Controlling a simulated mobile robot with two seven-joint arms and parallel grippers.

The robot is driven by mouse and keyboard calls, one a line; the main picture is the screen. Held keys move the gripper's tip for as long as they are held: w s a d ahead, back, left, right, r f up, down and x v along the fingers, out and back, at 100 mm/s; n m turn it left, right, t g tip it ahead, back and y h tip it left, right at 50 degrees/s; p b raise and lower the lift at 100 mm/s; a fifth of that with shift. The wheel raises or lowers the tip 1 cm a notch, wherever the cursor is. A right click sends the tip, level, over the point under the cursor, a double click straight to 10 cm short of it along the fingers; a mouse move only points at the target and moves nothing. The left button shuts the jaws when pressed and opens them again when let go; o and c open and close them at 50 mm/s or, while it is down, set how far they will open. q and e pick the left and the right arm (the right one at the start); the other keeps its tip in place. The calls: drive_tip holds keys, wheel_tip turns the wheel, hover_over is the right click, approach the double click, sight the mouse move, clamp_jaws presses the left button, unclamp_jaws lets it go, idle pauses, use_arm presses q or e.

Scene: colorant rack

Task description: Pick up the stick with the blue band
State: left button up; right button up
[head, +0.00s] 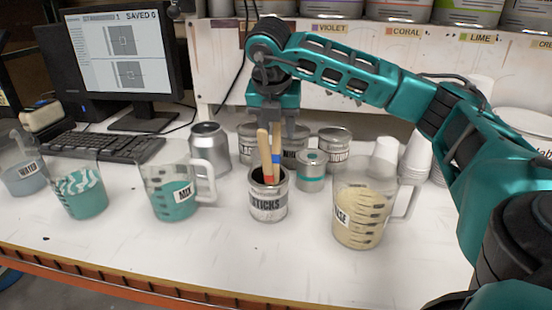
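A can labelled STICKS (268,207) stands upright on the white table, with wooden sticks rising from it. The stick with the blue band (276,143) is at the right and reaches up towards my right gripper. A second stick (263,152), with a red band low down, stands in front and to its left. My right gripper (277,132) points down just above the can, its fingers apart on either side of the stick tops. I see no finger closed on a stick, though the fingertips are partly hidden. My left gripper is out of view.
A MIX jug (165,188) stands left of the can, and a BASE jug (350,215) stands right. Behind are a silver canister (208,150), small tins (311,170) and stacked cups (416,158). The table front (190,255) is clear.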

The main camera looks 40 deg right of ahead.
clamp_jaws()
drive_tip(key=shift+r, duration=0.15)
